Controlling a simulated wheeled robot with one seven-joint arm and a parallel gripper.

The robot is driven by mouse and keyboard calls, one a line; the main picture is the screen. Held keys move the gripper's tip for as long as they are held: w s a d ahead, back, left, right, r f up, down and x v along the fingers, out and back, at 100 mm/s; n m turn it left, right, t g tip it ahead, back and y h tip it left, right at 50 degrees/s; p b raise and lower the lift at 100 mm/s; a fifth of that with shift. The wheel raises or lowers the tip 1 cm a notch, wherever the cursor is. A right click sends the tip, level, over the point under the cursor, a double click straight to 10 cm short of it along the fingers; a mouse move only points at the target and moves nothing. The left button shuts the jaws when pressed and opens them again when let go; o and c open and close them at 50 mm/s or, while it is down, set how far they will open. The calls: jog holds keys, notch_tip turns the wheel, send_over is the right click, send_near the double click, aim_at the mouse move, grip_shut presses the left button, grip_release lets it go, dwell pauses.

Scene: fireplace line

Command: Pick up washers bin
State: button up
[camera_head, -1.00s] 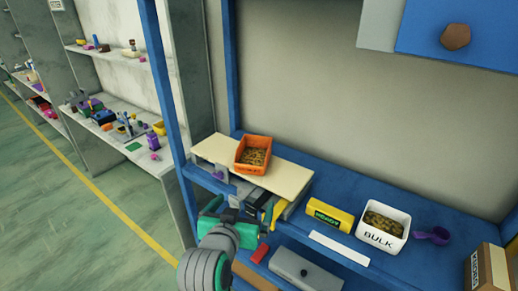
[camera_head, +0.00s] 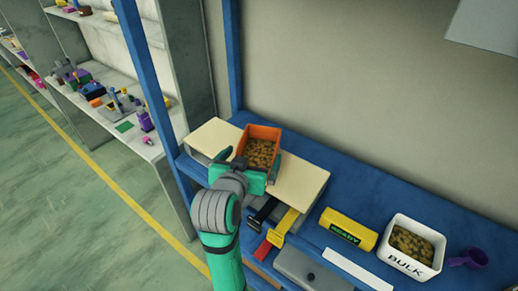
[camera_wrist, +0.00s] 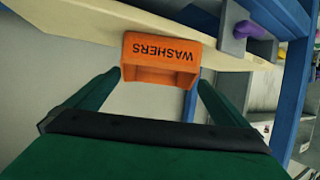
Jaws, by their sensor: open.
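The orange washers bin (camera_head: 262,135), full of small tan pieces, stands on a cream board (camera_head: 302,182) on the blue shelf. In the wrist view the bin (camera_wrist: 160,60) shows its "WASHERS" label upside down, beyond and between my fingertips. My gripper (camera_head: 240,171) is at the near side of the bin in the head view and hides its lower front. In the wrist view my gripper (camera_wrist: 158,82) is open, with one green finger on each side of the bin. I cannot tell whether either finger touches it.
A yellow "READY" block (camera_head: 347,230), a white "BULK" bin (camera_head: 410,247) and a purple scoop (camera_head: 468,259) stand to the right on the blue shelf (camera_head: 380,192). Yellow and black clamp-like tools (camera_head: 283,226) lie below the board. A blue post (camera_head: 148,80) rises at left.

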aim_at(259, 156)
jog(key=shift+d+x, duration=0.2)
jog(key=shift+x, duration=0.85)
jog(key=shift+w+a+f, duration=0.15)
jog(key=shift+w+f, duration=0.3)
jog(key=shift+f, duration=0.05)
jog(key=shift+d+x, duration=0.2)
jog(key=shift+x, duration=2.05)
jog(key=shift+s, duration=0.1)
